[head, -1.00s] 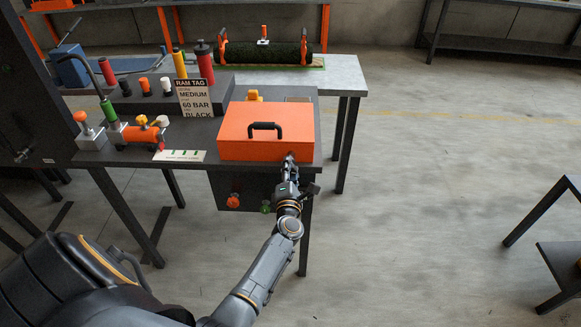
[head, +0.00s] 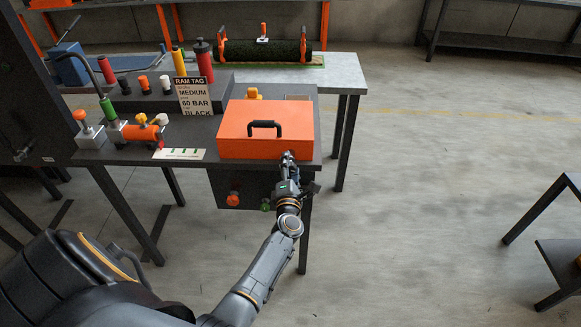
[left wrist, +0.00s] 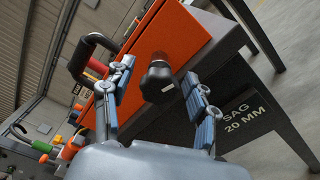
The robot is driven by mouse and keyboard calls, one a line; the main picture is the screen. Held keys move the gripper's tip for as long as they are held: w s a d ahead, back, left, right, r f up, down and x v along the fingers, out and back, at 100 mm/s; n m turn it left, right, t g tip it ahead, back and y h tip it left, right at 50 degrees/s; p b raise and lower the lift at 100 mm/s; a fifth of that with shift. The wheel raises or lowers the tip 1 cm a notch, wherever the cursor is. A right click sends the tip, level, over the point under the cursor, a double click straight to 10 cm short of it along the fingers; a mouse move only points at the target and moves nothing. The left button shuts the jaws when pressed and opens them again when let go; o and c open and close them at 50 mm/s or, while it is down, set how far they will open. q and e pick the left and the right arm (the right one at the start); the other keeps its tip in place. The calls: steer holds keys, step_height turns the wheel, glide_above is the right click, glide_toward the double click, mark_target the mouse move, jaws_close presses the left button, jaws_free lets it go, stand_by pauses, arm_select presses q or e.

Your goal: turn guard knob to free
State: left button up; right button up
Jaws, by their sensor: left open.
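The orange guard box (head: 266,138) with a black handle stands on the dark bench in the head view. Its black guard knob (left wrist: 158,82) shows in the left wrist view, on the face of the orange box (left wrist: 180,38). My left gripper (head: 287,158) is at the box's front right lower corner in the head view, where it hides the knob. In the left wrist view my left gripper (left wrist: 156,76) is open, with one blue-padded finger on each side of the knob. Both fingers appear apart from it. My right gripper is not in view.
A RAM TAG sign (head: 194,97) and an orange cylinder fixture (head: 141,132) stand left of the box.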

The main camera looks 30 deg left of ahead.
arm_select(q)
steer(key=v, duration=1.2)
steer(key=shift+a, duration=0.1)
